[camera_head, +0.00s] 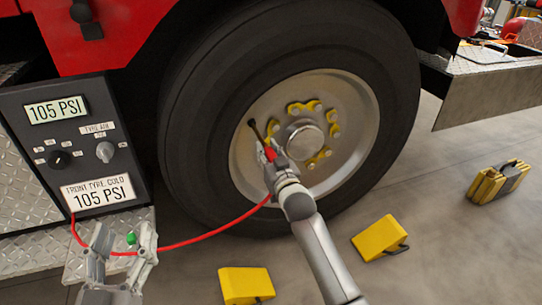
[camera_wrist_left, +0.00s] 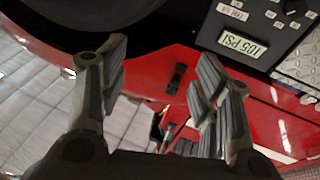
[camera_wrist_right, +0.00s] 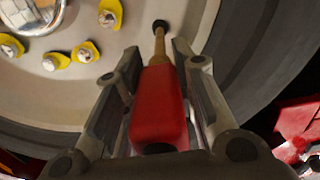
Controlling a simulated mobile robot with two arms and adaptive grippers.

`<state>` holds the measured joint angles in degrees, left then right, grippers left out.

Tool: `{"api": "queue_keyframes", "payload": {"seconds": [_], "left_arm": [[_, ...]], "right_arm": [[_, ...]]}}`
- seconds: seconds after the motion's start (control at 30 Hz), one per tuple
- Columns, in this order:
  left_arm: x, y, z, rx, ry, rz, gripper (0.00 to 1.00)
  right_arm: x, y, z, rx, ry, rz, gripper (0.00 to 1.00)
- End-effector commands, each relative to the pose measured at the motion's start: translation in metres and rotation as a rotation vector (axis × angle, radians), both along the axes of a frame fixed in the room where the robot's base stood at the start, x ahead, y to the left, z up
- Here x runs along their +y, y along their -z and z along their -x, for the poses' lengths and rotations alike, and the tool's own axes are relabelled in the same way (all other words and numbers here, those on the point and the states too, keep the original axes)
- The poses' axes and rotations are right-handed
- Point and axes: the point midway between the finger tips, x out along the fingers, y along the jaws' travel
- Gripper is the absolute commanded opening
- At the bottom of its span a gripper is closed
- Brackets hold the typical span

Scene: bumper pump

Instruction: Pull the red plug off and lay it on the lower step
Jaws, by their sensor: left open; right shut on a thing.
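The red plug (camera_wrist_right: 158,105) has a red body, a brass-coloured neck and a dark tip toward the wheel rim. My right gripper (camera_head: 268,158) is shut around it, a finger on either side. The plug's red end (camera_head: 270,152) also shows in the head view, with a dark stem (camera_head: 255,128) beyond it. I cannot tell whether plug and stem are joined. A red hose (camera_head: 200,238) runs from the panel toward the plug. My left gripper (camera_head: 122,240) is open and empty above the tread-plate lower step (camera_head: 75,270).
The big tyre (camera_head: 190,130) fills the middle, with yellow nut markers on the hub. A gauge panel (camera_head: 70,145) stands at the left. Two yellow chocks (camera_head: 245,285) (camera_head: 378,238) and a yellow-and-black item (camera_head: 498,182) lie on the floor.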

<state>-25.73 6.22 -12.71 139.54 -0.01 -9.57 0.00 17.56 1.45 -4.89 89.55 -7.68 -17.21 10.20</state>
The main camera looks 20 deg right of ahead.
Motion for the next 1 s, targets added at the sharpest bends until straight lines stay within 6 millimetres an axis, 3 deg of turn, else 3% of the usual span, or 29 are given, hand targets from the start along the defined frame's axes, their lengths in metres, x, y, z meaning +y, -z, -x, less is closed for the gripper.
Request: {"api": "queue_keyframes", "payload": {"seconds": [1.0], "left_arm": [[0.003,0.034,-0.003,0.188,-0.010,-0.049,0.58]], "right_arm": [[0.000,-0.001,0.011,-0.002,0.000,0.000,0.00]]}}
